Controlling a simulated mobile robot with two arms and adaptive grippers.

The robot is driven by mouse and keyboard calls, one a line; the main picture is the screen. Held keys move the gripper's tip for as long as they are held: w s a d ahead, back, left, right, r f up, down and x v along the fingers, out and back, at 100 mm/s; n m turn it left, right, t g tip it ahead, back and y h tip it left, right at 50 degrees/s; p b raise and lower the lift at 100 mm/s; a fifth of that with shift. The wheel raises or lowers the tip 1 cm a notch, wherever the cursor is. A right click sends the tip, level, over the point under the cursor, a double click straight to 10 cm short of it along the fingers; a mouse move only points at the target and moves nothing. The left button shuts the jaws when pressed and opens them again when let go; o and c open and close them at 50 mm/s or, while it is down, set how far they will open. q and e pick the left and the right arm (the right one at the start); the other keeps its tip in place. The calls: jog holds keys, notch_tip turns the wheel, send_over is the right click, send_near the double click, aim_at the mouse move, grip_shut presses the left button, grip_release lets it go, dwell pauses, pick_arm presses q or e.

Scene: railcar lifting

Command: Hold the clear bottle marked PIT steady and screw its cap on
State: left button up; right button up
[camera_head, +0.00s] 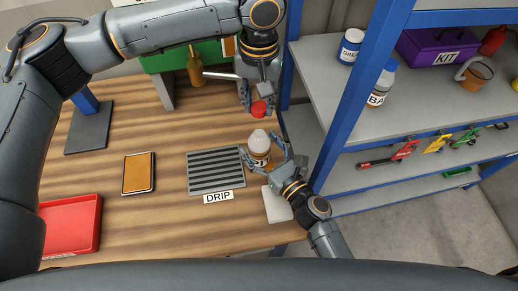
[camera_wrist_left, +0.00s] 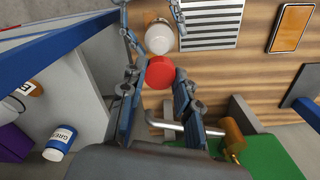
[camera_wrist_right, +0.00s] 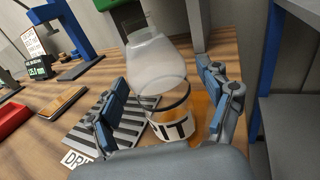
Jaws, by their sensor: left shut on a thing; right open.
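The clear bottle (camera_head: 259,142) stands upright beside the drip grate's right edge, with amber liquid low inside. In the right wrist view the bottle (camera_wrist_right: 158,75) has an open neck and a white label, of which the last letters "IT" show. My right gripper (camera_head: 266,158) is open, with its fingers on either side of the bottle; contact cannot be told. My left gripper (camera_head: 257,102) is shut on the red cap (camera_head: 259,108), behind and above the bottle. In the left wrist view the cap (camera_wrist_left: 160,72) appears apart from the bottle's mouth (camera_wrist_left: 159,38).
The grey drip grate (camera_head: 215,170) lies left of the bottle. A white pad (camera_head: 276,204) is under my right wrist. A blue shelf rack (camera_head: 345,110) stands close on the right. A brown-topped pad (camera_head: 139,172) and red tray (camera_head: 70,225) lie left; wood between is clear.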

pick_arm(q)
jog(key=shift+s, duration=0.1)
pick_arm(e)
jog(key=shift+c, duration=0.2)
grip_shut()
pick_arm(q)
send_over(259, 130)
jog(key=shift+f, duration=2.5)
jog(key=shift+f, duration=0.9)
jog(key=shift+f, duration=0.55)
